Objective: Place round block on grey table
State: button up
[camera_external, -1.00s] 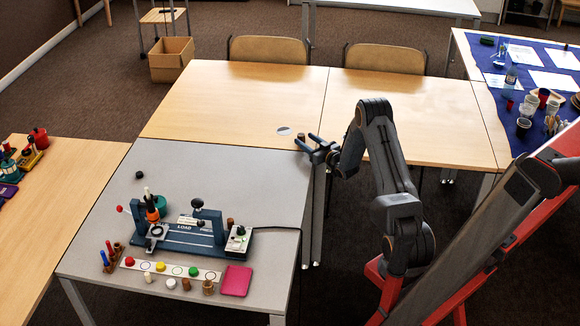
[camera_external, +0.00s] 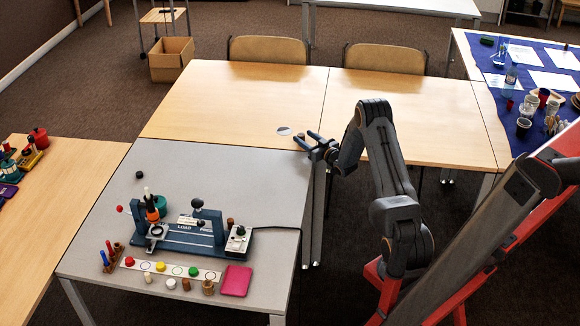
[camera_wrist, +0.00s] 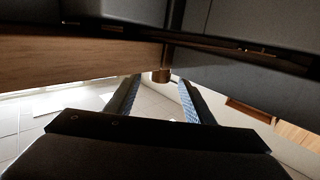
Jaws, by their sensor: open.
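A small brown round block (camera_external: 300,136) stands at the near edge of the wooden table, beside my gripper's fingertips. In the wrist view the block (camera_wrist: 161,75) shows between the tips of the two fingers, with visible gaps on both sides. My gripper (camera_external: 304,138) is open, level, and pointing left over the table edge; it also shows in the wrist view (camera_wrist: 158,88). The grey table (camera_external: 235,172) is in front and to the left of my gripper, with a wide bare area at its back.
A blue press fixture (camera_external: 185,235), a strip with coloured pegs (camera_external: 205,275) and a pink pad (camera_external: 236,281) occupy the grey table's front. A small dark round piece (camera_external: 139,174) lies at its left. A white disc (camera_external: 284,131) lies on the wooden table (camera_external: 220,95).

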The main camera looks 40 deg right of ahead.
jog(key=w, duration=0.4)
jog(key=w+f, duration=0.1)
jog(key=w, duration=0.2)
